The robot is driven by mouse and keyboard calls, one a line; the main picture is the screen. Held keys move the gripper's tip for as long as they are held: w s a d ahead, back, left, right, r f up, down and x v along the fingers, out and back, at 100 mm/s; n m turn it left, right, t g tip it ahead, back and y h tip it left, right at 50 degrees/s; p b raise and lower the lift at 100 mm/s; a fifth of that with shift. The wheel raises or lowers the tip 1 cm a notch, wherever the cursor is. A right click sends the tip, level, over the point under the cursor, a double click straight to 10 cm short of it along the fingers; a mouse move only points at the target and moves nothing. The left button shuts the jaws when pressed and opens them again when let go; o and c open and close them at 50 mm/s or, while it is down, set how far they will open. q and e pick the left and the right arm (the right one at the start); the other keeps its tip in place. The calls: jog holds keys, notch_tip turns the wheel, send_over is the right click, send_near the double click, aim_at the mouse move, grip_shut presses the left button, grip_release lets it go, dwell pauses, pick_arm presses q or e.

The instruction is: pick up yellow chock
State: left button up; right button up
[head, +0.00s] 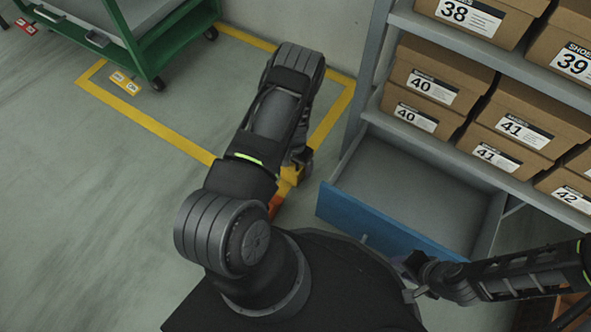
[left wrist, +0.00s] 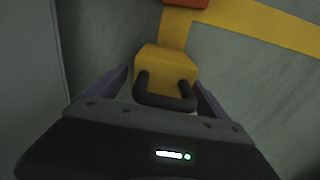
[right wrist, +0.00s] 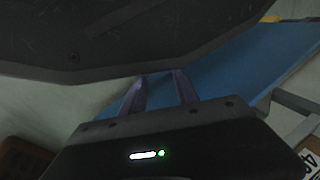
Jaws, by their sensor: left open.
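The yellow chock (left wrist: 166,66) is a block with a black U-shaped handle (left wrist: 165,98), on the floor by yellow tape in the left wrist view. My left gripper (left wrist: 162,85) is open, with its fingers on either side of the chock and handle; I see no clear contact. In the head view my left arm reaches down to the floor and largely hides that spot. My right gripper (right wrist: 162,73) has its fingers apart with nothing seen between them, near the blue drawer front.
The open drawer's blue front (head: 385,226) juts out below a shelf of shoe boxes (head: 440,85), right of my left arm. An orange object (left wrist: 187,3) lies just beyond the chock. A green cart (head: 150,45) stands at the back left. The left floor is mostly clear.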

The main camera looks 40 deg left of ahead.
dwell(0.4)
pick_arm(q)
grip_shut()
dwell(0.9)
